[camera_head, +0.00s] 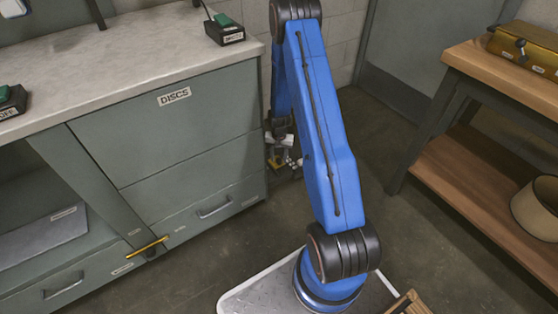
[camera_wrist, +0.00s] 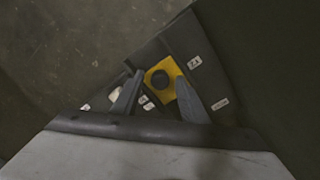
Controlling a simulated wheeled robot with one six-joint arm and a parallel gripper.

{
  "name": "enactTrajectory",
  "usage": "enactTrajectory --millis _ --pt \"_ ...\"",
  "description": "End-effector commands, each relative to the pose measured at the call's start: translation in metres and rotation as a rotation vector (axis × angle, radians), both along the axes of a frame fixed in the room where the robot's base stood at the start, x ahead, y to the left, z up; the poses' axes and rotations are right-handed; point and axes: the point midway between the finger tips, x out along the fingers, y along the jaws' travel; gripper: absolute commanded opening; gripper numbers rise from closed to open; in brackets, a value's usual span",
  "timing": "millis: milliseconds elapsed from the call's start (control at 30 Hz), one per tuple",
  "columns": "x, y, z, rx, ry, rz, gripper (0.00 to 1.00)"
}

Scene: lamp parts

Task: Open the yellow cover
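In the wrist view a yellow piece with a dark round centre (camera_wrist: 169,68), likely the yellow cover, lies beyond and between my two fingertips. It is on a dark grey panel with small white labels. In the head view a small yellow part (camera_head: 275,163) shows at the right side of the grey cabinet, beside my gripper (camera_head: 284,150), partly hidden by it. My gripper (camera_wrist: 156,84) has its fingers spread with a clear gap and nothing between them. I cannot tell whether the fingers touch the yellow piece.
The grey cabinet (camera_head: 165,130) labelled DISCS has a pale countertop with green-button boxes (camera_head: 224,28) and a yellow lever (camera_head: 147,246) on its front. At right a wooden table (camera_head: 505,75) holds a yellow box (camera_head: 525,45); a beige bowl (camera_head: 540,207) is on its lower shelf.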

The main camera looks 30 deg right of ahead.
Motion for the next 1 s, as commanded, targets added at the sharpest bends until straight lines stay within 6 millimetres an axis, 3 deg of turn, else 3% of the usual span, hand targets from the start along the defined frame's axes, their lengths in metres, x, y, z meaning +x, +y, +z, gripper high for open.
enactTrajectory --millis 200,500,533,700,1000 --pt "0.000 0.000 -0.015 0.000 0.000 0.000 0.40" --pt "0.000 0.000 -0.016 -0.001 -0.001 0.000 0.40" --pt "0.000 0.000 -0.016 -0.001 -0.001 0.000 0.37" --pt "0.000 0.000 -0.016 -0.001 -0.001 0.000 0.00" --pt "-0.008 0.000 -0.016 0.000 0.000 0.000 0.00"
